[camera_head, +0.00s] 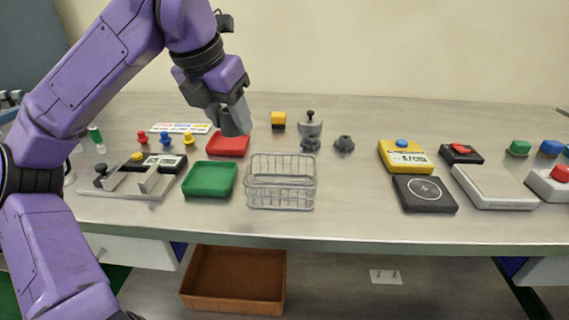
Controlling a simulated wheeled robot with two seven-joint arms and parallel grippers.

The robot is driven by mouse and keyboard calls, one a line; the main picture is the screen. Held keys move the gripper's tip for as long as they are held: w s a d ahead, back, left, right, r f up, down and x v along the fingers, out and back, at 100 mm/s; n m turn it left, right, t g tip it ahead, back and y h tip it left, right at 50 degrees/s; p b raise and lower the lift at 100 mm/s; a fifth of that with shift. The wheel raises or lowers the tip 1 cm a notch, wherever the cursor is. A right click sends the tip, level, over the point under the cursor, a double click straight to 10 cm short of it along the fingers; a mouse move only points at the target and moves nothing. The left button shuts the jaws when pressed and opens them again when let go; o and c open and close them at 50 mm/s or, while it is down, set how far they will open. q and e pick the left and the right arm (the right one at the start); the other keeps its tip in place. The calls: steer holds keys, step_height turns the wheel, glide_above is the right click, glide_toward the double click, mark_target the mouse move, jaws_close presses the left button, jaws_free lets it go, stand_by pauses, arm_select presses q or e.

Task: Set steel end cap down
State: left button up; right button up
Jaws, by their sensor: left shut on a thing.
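My left gripper (236,122) is shut and held above the table, over the back edge of the red tray (229,146). The thing in its jaws, taken to be the steel end cap, is hardly told apart from the grey fingers. A grey metal piece with a black knob (310,130) stands upright on the table to the right of the gripper. A dark grey lobed knob (344,143) stands beside it. My right gripper is not in view.
A green tray (209,180) and a wire basket (281,183) stand in front. Small red, blue and yellow pieces and a grey fixture (130,183) lie left. A yellow device (405,156), a black pad (425,194) and a scale (494,187) stand right. The table between basket and pad is clear.

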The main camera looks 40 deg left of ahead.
arm_select(q)
steer(key=w+f, duration=0.5)
steer(key=w, duration=0.2)
steer(key=w+f, duration=0.3)
steer(key=w, duration=0.1)
steer(key=shift+w+a+f, duration=0.1)
steer(key=shift+a+f, duration=0.1)
steer(key=shift+f, duration=0.1)
steer(key=f, duration=0.2)
steer(key=shift+w+d+f+b, duration=0.1)
steer(key=shift+w+f+b, duration=0.1)
steer(key=shift+f+b, duration=0.15)
steer(key=shift+f, duration=0.35)
steer(key=shift+f, duration=0.1)
steer(key=o, duration=0.9)
steer(key=shift+f, duration=0.1)
steer(key=shift+c, duration=0.2)
steer(key=o, duration=0.4)
